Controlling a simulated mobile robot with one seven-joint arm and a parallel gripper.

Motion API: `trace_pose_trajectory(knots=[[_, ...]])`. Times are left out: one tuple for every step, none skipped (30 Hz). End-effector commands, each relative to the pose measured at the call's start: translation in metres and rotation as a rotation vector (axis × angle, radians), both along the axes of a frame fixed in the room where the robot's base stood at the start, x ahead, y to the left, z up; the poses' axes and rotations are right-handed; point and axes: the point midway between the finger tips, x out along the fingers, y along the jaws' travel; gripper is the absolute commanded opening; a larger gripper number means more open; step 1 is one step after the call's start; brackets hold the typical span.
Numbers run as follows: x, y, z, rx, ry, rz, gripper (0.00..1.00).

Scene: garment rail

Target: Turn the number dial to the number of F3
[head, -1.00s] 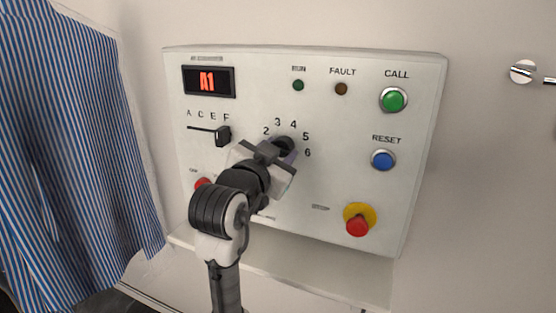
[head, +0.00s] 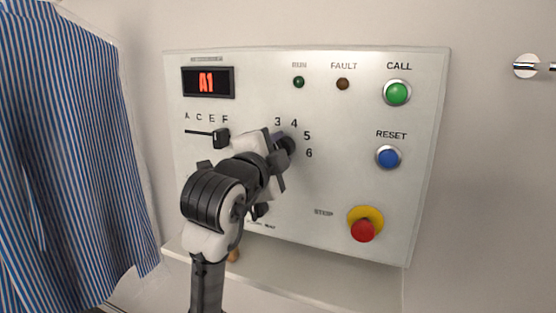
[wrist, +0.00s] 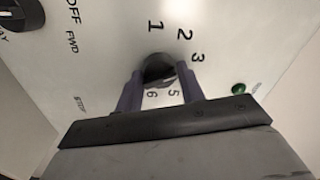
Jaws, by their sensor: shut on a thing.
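The number dial (head: 291,146) is a dark round knob on the white control panel, with printed numbers around it. In the head view 3, 4, 5 and 6 show; my gripper hides the lower numbers. My gripper (head: 281,150) is shut on the dial, one finger on each side. In the wrist view the dial (wrist: 158,68) sits between the fingers of my gripper (wrist: 161,84), with 1, 2, 3, 5 and 6 readable. I cannot tell which number its pointer faces. The display (head: 208,82) reads A1 in red. The letter slider's black knob (head: 221,138) is below F.
Green call button (head: 397,93), blue reset button (head: 388,157) and red stop button (head: 362,230) are right of the dial. Another rotary switch (wrist: 20,14) marked OFF and FWD is close by. A striped blue garment (head: 65,150) hangs at left. A shelf (head: 310,268) lies below.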

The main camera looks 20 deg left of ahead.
Motion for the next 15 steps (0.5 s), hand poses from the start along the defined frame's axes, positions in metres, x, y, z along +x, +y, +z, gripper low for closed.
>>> trace_pose_trajectory(knots=[[-0.0003,-0.0003,-0.0019,0.028,0.0,0.0,0.16],[-0.0003,-0.0004,-0.0018,0.041,0.0,0.0,0.16],[-0.0003,-0.0003,-0.0016,0.06,-0.001,0.0,0.16],[-0.0002,-0.0003,-0.0016,0.071,-0.001,0.0,0.16],[-0.0001,-0.0002,-0.0015,0.081,-0.002,0.0,0.16],[-0.0001,-0.0002,-0.0015,0.095,-0.002,0.0,0.16],[-0.0001,-0.0001,-0.0014,0.103,-0.003,0.0,0.16],[0.0,-0.0001,-0.0013,0.11,-0.003,0.0,0.16],[0.0,-0.0001,-0.0011,0.118,-0.003,0.0,0.16],[-0.0001,-0.0001,-0.001,0.124,-0.003,0.0,0.16],[-0.0001,-0.0001,-0.0009,0.129,-0.003,0.0,0.16],[-0.0001,-0.0001,-0.0008,0.134,-0.004,0.0,0.16],[-0.0001,-0.0001,-0.0007,0.137,-0.004,0.0,0.16],[-0.0001,-0.0002,-0.0006,0.139,-0.004,0.0,0.16],[-0.0001,-0.0003,-0.0005,0.14,-0.004,0.0,0.16]])
